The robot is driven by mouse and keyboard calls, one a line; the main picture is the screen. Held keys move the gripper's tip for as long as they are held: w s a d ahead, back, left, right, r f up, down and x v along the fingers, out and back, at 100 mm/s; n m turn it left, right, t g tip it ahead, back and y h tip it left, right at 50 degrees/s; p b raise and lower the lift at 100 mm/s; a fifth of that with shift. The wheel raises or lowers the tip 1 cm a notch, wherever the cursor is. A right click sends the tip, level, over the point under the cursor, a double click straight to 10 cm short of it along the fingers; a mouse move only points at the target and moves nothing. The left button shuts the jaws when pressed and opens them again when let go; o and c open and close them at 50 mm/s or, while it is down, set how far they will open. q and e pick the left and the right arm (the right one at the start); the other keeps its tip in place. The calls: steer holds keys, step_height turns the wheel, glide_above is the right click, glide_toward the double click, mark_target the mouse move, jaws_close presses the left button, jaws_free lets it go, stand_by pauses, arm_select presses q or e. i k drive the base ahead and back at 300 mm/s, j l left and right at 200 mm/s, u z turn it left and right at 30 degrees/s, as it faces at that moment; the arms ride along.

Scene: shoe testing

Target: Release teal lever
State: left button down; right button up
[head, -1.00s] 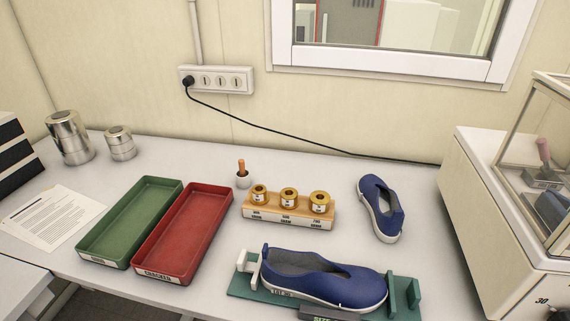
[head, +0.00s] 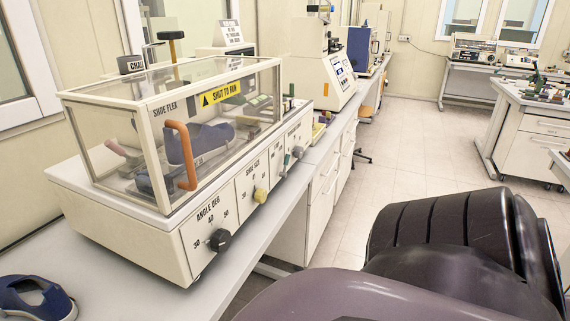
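A shoe flex machine (head: 110,228) stands on the bench at left, with a clear cover over a blue shoe (head: 200,140). Its front panel carries a black knob (head: 219,240), a yellow knob (head: 261,195) and, farther right, a small grey-teal lever-like part (head: 286,164). I cannot tell for sure that this part is the teal lever, or its position. Neither gripper is in view. A dark, ribbed link of my own arm fills the lower right.
An orange handle (head: 182,155) is on the cover, which looks closed. Another blue shoe (head: 35,298) lies on the bench at lower left. More machines (head: 322,78) line the bench beyond. The floor (head: 420,135) between the benches is mostly clear; an orange-seated chair (head: 367,112) stands by the bench.

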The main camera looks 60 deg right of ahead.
mark_target(283, 173)
steer(key=z, duration=0.5)
steer(key=k+z, duration=0.1)
steer(key=z, duration=0.4)
steer(key=l+z, duration=0.1)
steer(key=z, duration=0.35)
steer(key=k+l+z, duration=0.1)
steer(key=z, duration=0.4)
steer(key=i+l+u, duration=0.1)
steer(key=i+l, duration=0.2)
steer(key=l, duration=0.2)
steer(key=i+l+u, duration=0.15)
steer(key=l, duration=0.35)
steer(key=i+l+u, duration=0.1)
steer(key=i+l, duration=0.25)
steer(key=l, duration=0.2)
steer(key=i+l+u, duration=0.15)
steer(key=l, duration=0.45)
steer(key=i+l+u, duration=0.1)
steer(key=i+l, duration=0.15)
steer(key=l, duration=0.3)
steer(key=i+l+u, duration=0.15)
steer(key=l, duration=0.5)
steer(key=i+l+u, duration=0.1)
steer(key=l, duration=0.5)
steer(key=i+l+u, duration=0.1)
steer(key=l, duration=0.55)
steer(key=i, duration=0.1)
